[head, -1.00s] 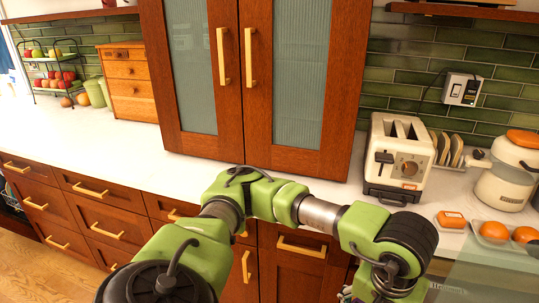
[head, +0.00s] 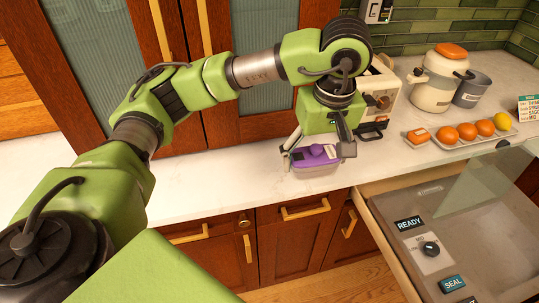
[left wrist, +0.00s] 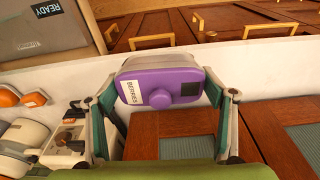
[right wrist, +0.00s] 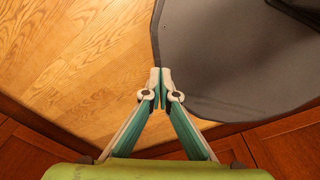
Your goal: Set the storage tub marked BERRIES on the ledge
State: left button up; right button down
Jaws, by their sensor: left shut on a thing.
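The storage tub (head: 316,157) has a purple lid and a paler body, and it is at the front edge of the white counter in the head view. In the left wrist view the tub (left wrist: 185,75) shows its BERRIES label on the lid. My left gripper (head: 318,152) is shut on the tub, with one finger on each side of it. I cannot tell whether the tub touches the counter. My right gripper (right wrist: 160,76) is shut and empty, pointing down over the wooden floor. I cannot identify the ledge with certainty.
Tall cabinet doors (head: 262,118) rise behind my arm.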

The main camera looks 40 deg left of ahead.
pick_arm(q)
jog(key=shift+w+r, duration=0.25)
jog(key=shift+r, duration=0.45)
jog(key=shift+n, duration=0.3)
jog(key=w+a+f+p, duration=0.1)
jog(key=a+f, duration=0.1)
jog(key=a, duration=0.2)
jog(key=w+a+f+p, duration=0.1)
jog(key=a+f, duration=0.2)
jog(key=a, duration=0.1)
jog(key=w+a+f+p, duration=0.1)
jog(key=a+f, duration=0.2)
jog(key=shift+w+a, duration=0.3)
jog(key=shift+a, duration=0.1)
jog(key=shift+w+a+f+p, duration=0.2)
jog(key=shift+a+f+p, duration=0.15)
jog(key=shift+f, duration=0.2)
jog(key=f+p, duration=0.2)
jog(key=f, duration=0.1)
jog(key=shift+a, duration=0.35)
jog(key=shift+f, duration=0.55)
jog(key=o, duration=1.3)
pick_arm(e)
jog(key=r, duration=0.4)
jog(key=d+r, duration=0.1)
jog(key=shift+w+d+r, duration=0.1)
jog(key=shift+w+r, duration=0.2)
jog(key=shift+r, duration=0.1)
jog(key=shift+r, duration=0.1)
